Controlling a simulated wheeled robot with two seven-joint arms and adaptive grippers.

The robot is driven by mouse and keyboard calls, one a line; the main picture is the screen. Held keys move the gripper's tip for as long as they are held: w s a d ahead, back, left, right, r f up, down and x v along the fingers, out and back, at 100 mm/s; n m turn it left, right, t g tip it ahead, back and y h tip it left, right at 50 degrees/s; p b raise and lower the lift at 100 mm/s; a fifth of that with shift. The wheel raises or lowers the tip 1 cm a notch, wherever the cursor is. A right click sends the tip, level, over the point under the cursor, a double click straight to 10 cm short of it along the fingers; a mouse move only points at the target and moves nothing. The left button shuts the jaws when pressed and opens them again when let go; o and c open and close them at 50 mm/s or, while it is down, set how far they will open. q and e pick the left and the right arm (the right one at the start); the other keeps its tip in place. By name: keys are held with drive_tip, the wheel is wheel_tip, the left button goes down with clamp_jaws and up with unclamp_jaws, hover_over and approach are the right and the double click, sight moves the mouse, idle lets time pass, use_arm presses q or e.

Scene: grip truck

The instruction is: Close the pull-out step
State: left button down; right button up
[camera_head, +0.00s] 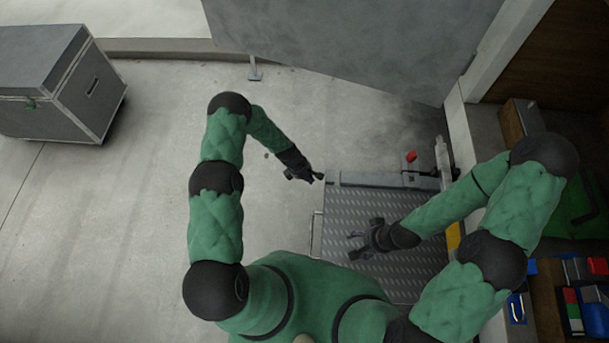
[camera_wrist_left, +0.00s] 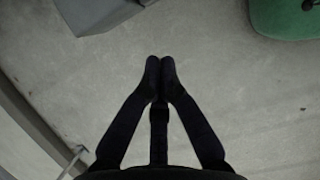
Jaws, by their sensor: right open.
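The pull-out step (camera_head: 345,208) is a dark diamond-plate platform with a metal frame, extended out to the left from the truck side in the head view. A thin rail (camera_head: 316,236) runs along its left edge. A bar with a small red part (camera_head: 410,157) lies at its far side. My left gripper (camera_head: 319,178) is by the step's far left corner; I cannot tell whether it touches. In the left wrist view its fingertips (camera_wrist_left: 159,66) meet with nothing between them. My right gripper (camera_head: 353,246) is open and empty over the plate; its height is unclear.
A grey case (camera_head: 45,85) stands at the far left. A large grey panel (camera_head: 360,40) with a support leg (camera_head: 254,70) is at the back. Shelving with coloured boxes (camera_head: 575,300) is at the right. The concrete floor left of the step is clear.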

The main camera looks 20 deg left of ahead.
use_arm(q)
drive_tip(key=shift+w+d+r+b, duration=0.1)
drive_tip(key=shift+w+d+b, duration=0.1)
drive_tip(key=shift+d, duration=0.7)
drive_tip(key=shift+w+d+r+b, duration=0.1)
drive_tip(key=shift+w+d, duration=0.1)
drive_tip(key=shift+d, duration=0.65)
use_arm(e)
drive_tip(key=shift+f, duration=0.4)
